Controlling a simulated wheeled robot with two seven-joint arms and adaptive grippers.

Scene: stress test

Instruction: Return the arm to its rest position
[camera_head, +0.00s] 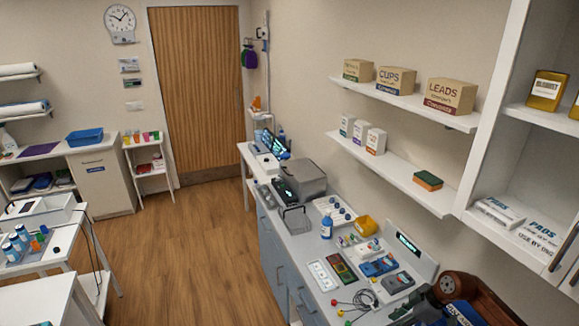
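Neither of my grippers shows in the head view, and I can make out no arm that is surely mine. The counter (271,222) along the right wall carries medical items. Among them are a blue-and-grey device (379,266), a blue-capped bottle (326,226), a yellow bin (366,225) and a cable with coloured ends (361,300). Dark and brown items (459,286) crowd its near right end, cut by the frame edge.
Wall shelves (395,176) with boxes hang above the counter. An open cabinet (504,150) stands at right. White tables (38,300) with bottles are at left. The wooden floor (195,255) between is clear, up to a wooden door (197,90).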

